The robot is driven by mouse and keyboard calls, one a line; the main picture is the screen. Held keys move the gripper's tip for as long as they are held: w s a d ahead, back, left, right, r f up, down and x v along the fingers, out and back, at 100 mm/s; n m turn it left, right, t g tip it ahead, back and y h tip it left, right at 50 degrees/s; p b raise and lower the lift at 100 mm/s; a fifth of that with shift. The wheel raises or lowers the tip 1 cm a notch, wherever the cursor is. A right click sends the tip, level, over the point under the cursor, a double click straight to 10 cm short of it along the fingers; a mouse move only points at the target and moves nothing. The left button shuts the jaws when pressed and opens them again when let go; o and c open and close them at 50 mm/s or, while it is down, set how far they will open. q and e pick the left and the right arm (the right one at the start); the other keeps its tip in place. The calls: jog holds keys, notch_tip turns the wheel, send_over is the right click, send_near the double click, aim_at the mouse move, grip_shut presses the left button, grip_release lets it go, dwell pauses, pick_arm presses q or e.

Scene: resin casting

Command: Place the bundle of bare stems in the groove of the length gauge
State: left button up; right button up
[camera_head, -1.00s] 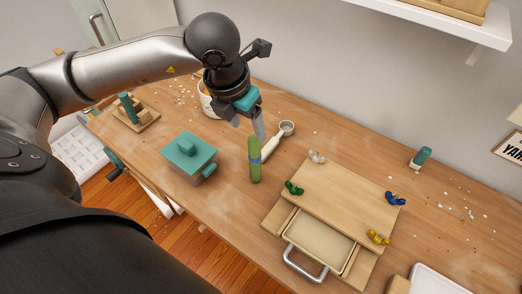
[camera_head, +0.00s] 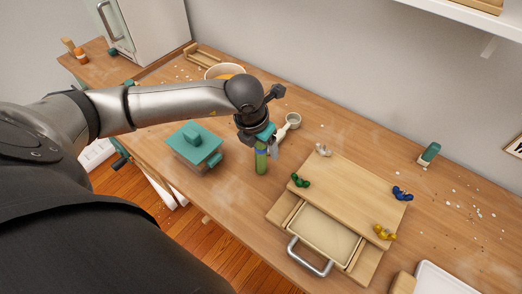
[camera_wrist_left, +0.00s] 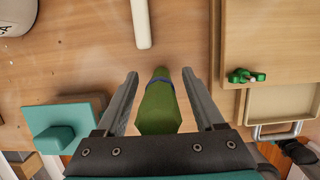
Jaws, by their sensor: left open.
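The bundle of stems (camera_head: 261,162) is a green upright cylinder with a blue band, standing on the wooden table. My left gripper (camera_head: 263,148) is above it, pointing down and covering its upper part. In the left wrist view, the bundle (camera_wrist_left: 159,108) is between the two open fingers of the left gripper (camera_wrist_left: 160,74), with visible space on both sides. I cannot identify the length gauge for certain; a low wooden piece (camera_head: 204,56) lies at the back left. My right gripper is not in view.
A teal-lidded box (camera_head: 194,146) stands left of the bundle. A white-handled scoop (camera_head: 291,122) lies just behind it. To the right is a wooden board (camera_head: 345,190) with small coloured clips and an open drawer (camera_head: 324,234). A white bowl (camera_head: 216,72) stands behind my arm.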

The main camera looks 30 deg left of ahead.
pick_arm(q)
jog(key=shift+f, duration=0.15)
grip_shut()
dwell(0.5)
